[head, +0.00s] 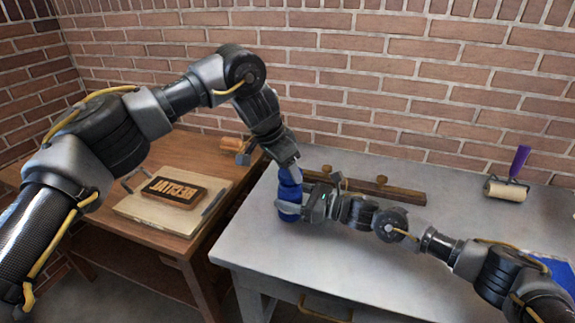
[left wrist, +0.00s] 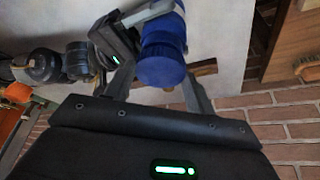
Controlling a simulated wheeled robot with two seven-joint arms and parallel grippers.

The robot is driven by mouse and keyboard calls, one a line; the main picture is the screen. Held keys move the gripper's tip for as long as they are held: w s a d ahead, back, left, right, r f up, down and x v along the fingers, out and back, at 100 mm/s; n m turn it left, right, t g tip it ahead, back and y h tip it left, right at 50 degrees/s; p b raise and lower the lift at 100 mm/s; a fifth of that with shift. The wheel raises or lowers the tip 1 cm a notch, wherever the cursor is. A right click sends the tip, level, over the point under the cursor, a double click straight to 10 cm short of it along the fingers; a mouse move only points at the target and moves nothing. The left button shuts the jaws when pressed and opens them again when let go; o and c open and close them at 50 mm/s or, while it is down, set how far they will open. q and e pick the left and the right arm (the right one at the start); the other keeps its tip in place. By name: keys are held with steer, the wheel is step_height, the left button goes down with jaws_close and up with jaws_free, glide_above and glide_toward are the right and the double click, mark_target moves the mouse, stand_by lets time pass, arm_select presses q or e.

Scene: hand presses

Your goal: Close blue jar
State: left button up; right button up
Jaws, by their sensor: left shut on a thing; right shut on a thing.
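The blue jar (head: 288,194) is upright near the left edge of the grey table. My right gripper (head: 291,211) comes in from the right and is shut around the jar's lower body. My left gripper (head: 289,173) points down from above and is shut on the blue lid (head: 290,176) at the top of the jar. In the left wrist view the lid (left wrist: 162,70) sits between my left fingers, in line with the jar body (left wrist: 163,32); my right gripper holds the body beside it. Whether the lid is fully seated cannot be told.
A wooden table (head: 160,228) at left holds a board with a lettered block (head: 173,192). A wooden bar with knobs (head: 385,190) lies behind my right gripper on the grey table (head: 330,262). A purple-handled roller (head: 508,186) lies at right. The table's front middle is clear.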

arm_select(q)
steer(key=shift+f, duration=0.55)
steer(key=shift+f, duration=0.6)
arm_select(e)
jaws_close()
arm_select(q)
steer(key=m, duration=0.2)
steer(key=m+g, duration=0.1)
steer(key=m, duration=0.1)
steer(key=shift+w+m+g+h, duration=0.2)
steer(key=shift+m+g+h, duration=0.1)
steer(key=shift+h, duration=0.1)
steer(key=shift+m+g, duration=0.4)
steer(key=shift+m, duration=0.6)
steer(key=o, duration=0.9)
steer(key=shift+o, duration=0.2)
